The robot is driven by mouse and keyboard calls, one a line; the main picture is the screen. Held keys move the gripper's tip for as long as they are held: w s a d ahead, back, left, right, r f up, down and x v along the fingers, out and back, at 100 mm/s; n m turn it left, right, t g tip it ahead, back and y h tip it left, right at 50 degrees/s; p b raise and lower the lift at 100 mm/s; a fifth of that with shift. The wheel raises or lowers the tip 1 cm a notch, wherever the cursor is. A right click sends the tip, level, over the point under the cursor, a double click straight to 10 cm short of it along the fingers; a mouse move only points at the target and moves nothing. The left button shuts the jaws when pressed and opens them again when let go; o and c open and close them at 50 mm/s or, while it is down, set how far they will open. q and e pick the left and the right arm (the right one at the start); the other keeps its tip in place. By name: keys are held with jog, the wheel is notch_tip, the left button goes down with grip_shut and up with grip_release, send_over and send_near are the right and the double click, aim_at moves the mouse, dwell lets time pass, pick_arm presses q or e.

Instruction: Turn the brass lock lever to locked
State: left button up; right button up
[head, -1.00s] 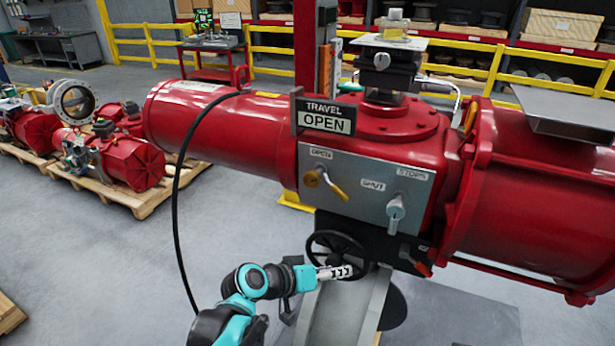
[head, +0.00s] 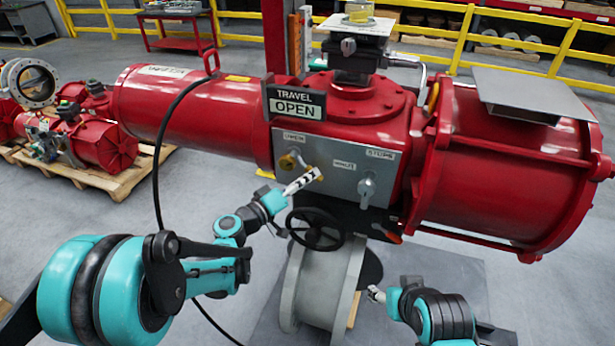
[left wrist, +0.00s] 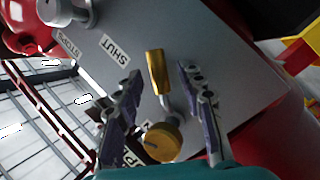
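The brass lock lever (head: 285,162) is on the grey panel (head: 330,182) of the red actuator; my left gripper partly hides it in the head view. In the left wrist view the lever's brass handle (left wrist: 157,72) sticks up from its round knob (left wrist: 162,142). My left gripper (head: 318,175) is over the lever. In the left wrist view its fingers (left wrist: 160,82) are open, one on each side of the lever, with gaps visible. My right gripper (head: 376,294) is low and right of the grey spool-shaped pedestal; its fingers are too small to judge.
A silver lever (head: 366,190) sits on the right of the panel. A black handwheel (head: 315,229) is just below my left gripper. A TRAVEL OPEN sign (head: 296,103) stands above the panel. A black cable (head: 158,170) hangs at the left.

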pick_arm(q)
jog(key=shift+w+d, duration=0.3)
jog(key=shift+d, duration=0.1)
grip_shut()
